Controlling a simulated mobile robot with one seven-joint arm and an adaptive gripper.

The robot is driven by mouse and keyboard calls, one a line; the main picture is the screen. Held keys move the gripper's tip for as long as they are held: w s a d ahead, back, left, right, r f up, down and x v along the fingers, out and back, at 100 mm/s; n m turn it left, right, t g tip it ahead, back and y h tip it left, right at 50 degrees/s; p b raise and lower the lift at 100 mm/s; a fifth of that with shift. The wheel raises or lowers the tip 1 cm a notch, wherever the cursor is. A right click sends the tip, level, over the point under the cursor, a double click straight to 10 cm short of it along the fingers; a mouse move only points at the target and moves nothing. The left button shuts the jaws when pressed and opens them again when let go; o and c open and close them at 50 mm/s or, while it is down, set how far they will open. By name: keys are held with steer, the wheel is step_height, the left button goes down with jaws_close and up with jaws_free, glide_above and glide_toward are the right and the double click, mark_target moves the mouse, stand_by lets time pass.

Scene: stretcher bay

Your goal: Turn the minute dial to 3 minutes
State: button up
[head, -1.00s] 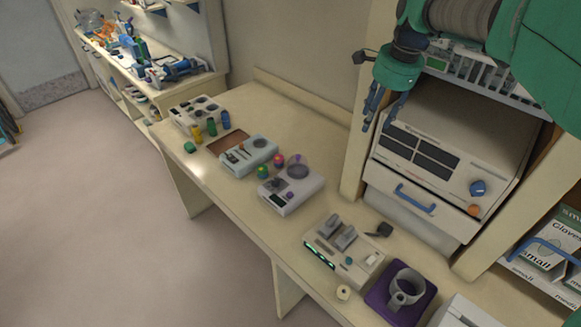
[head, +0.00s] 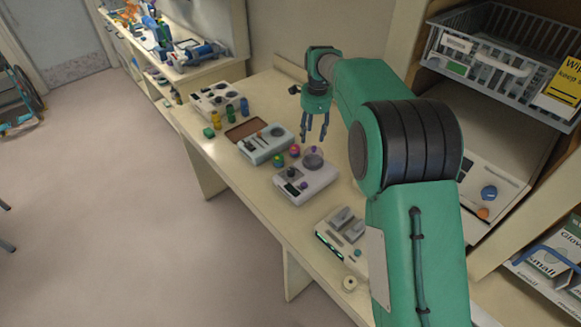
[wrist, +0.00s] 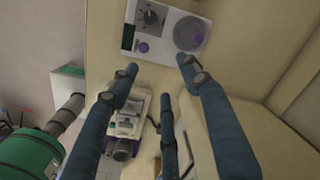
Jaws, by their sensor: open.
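A white box device (head: 307,187) stands on the counter. It carries a black round dial (wrist: 150,17) with marks around it, which looks like the minute dial; its numbers are too small to read. A purple button (wrist: 143,47) and a round clear-topped disc (wrist: 188,33) sit on the same panel. My gripper (head: 316,139) is open and empty, pointing down above and behind this device in the head view. In the wrist view its fingers (wrist: 157,67) are spread, with the device beyond their tips, clear of them. The dial's pointer setting cannot be read.
A pale blue-grey device (head: 265,150) and small coloured knobs (head: 278,160) stand to the left. A device with levers (head: 345,228) stands nearer. The cabinet (head: 505,165) and wire basket (head: 480,65) are at the right. My arm hides part of the counter.

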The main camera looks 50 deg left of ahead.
steer(key=p, duration=0.1)
glide_above(290, 170)
step_height(290, 170, down, 9)
steer(key=shift+s+d+r, duration=0.15)
steer(key=shift+d+r, duration=0.05)
steer(key=shift+d, duration=0.1)
steer(key=shift+f, duration=0.2)
steer(key=shift+w+a+f+p, duration=0.1)
steer(key=shift+f+p, duration=0.25)
steer(key=shift+f, duration=3.05)
steer(key=shift+w+a+f+p, duration=0.1)
steer(key=shift+f+p, duration=0.25)
steer(key=shift+f, duration=3)
steer(key=shift+c, duration=0.5)
steer(key=c, duration=1)
